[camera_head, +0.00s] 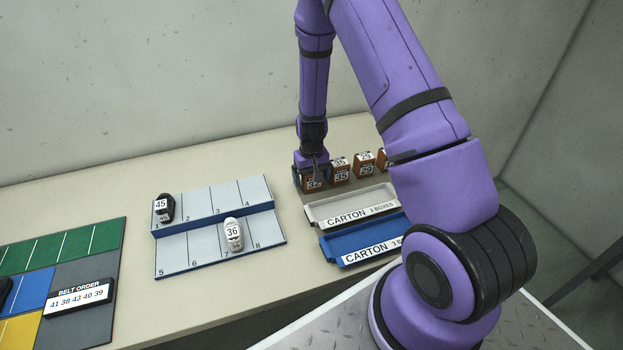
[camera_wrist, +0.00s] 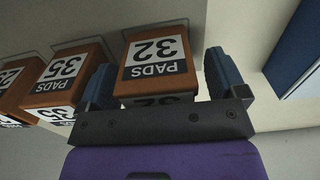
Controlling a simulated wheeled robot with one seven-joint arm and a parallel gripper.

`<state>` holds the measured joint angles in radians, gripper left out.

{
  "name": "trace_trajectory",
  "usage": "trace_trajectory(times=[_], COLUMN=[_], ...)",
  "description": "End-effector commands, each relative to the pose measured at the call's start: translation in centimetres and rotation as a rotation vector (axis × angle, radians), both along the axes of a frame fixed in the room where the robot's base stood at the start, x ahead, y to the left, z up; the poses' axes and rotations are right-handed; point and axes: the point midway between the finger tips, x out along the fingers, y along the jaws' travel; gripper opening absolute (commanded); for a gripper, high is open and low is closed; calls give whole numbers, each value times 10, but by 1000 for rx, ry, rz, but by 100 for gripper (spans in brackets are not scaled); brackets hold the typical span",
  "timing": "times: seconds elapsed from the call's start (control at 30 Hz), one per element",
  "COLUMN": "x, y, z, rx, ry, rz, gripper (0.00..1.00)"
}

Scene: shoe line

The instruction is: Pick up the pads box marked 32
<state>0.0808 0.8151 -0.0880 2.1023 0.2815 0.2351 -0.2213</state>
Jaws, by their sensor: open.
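The pads box marked 32 (camera_wrist: 156,62) is orange-brown with a white label and stands in a row at the back of the table. It also shows in the head view (camera_head: 313,184), partly hidden by my gripper. My gripper (camera_wrist: 160,80) is open, with one dark blue finger on each side of this box. A gap shows between the box and the right finger; the left finger is close to the box's left side. I cannot tell whether it touches. In the head view my gripper (camera_head: 310,172) is over the box from above.
The pads box marked 35 (camera_wrist: 68,75) stands close beside my left finger. A box marked 29 (camera_head: 364,164) and another stand further right in the head view. A white carton (camera_head: 318,222) and a blue carton (camera_head: 337,255) lie in front. A numbered rack (camera_head: 200,222) holds two shoes.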

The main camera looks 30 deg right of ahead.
Motion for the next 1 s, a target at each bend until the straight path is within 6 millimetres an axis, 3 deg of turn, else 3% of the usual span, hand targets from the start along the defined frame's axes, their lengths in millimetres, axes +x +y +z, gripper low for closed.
trace_trajectory(times=[0.17,0.43,0.77,1.0], x=[0,0,0,1], y=[0,0,0,0], z=[0,0,2,18], rx=[0,0,0,-1], ry=[-1,-1,-2,-3], rz=[0,0,-1,-1], gripper=[90,36,36,36])
